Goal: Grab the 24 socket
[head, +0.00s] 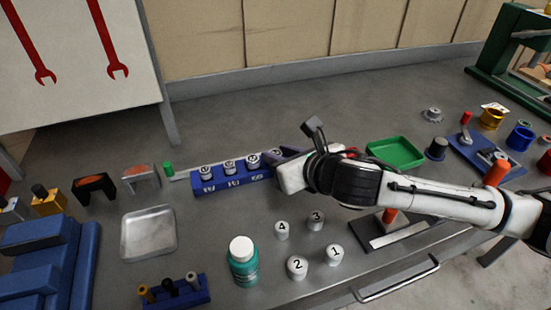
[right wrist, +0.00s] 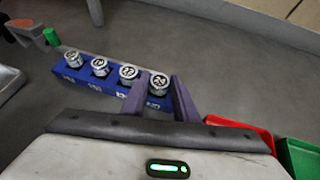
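A blue socket rack (head: 226,188) stands on the grey table with several silver sockets upright in a row; it also shows in the right wrist view (right wrist: 105,88). Their size marks are too small to read surely. The rightmost socket (right wrist: 158,83) appears between the fingers of my right gripper (right wrist: 159,92) in the right wrist view. The purple-grey fingers are spread, one on each side of that socket, with no clear grip on it. In the head view my right gripper (head: 284,154) is at the rack's right end and partly hides it. My left gripper is not in view.
A green tray (head: 396,152) lies right of the gripper, with a red bin (right wrist: 240,131) beside it in the right wrist view. White numbered cylinders (head: 297,267) and a teal bottle (head: 243,265) stand in front. A metal tray (head: 148,233) lies left.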

